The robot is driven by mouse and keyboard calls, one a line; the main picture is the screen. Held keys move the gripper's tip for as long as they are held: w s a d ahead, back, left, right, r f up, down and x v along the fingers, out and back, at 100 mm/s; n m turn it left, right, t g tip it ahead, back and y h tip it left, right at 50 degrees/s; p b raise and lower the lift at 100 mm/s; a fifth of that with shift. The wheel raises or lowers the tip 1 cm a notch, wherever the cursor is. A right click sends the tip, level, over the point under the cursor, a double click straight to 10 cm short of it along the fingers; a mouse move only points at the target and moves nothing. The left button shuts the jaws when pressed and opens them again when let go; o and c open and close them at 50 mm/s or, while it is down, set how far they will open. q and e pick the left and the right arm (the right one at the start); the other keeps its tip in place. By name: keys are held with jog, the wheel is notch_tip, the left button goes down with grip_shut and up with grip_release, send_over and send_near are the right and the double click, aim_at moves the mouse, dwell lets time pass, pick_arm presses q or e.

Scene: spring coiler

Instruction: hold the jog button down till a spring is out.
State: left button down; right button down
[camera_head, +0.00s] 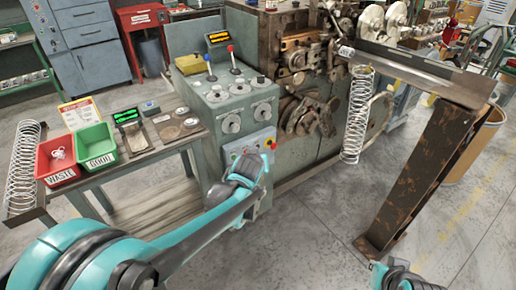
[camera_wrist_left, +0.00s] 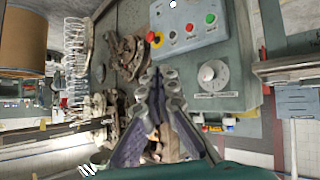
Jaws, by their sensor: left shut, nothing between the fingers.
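The button box (camera_head: 250,146) is on the front of the green coiler console (camera_head: 232,105). In the left wrist view the box (camera_wrist_left: 200,42) carries a red mushroom knob (camera_wrist_left: 154,38), a red button (camera_wrist_left: 190,27), a green button (camera_wrist_left: 211,19) and a pale button (camera_wrist_left: 172,4) cut by the top edge. I cannot read which is the jog button. My left gripper (camera_head: 256,168) is shut and empty, close to the box's lower part; its fingertips (camera_wrist_left: 159,78) show just short of it. A coil spring (camera_head: 357,115) hangs at the chute. My right gripper (camera_head: 396,276) shows only partly at the bottom edge.
A side table (camera_head: 143,158) holds a red WASTE bin (camera_head: 57,158), a green GOOD bin (camera_head: 96,147) and a scale. A rusty chute stand (camera_head: 425,180) is at the right. The floor between is clear.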

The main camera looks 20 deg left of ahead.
pick_arm(q)
jog(key=w+d+f+n+t, duration=0.1)
jog(key=w+f+n+t, duration=0.2)
jog(key=w+f, duration=1.5)
jog(key=shift+f+t, duration=0.5)
jog(key=shift+f, duration=0.4)
jog(key=shift+w, duration=0.1)
jog(key=w+a, duration=0.5)
jog(key=a, duration=0.2)
jog(key=shift+w, duration=0.2)
jog(key=shift+w+a, duration=0.1)
jog(key=shift+w+a, duration=0.15)
jog(key=shift+a, duration=0.05)
jog(key=shift+w+a, duration=0.25)
jog(key=shift+a, duration=0.05)
dwell(3.7)
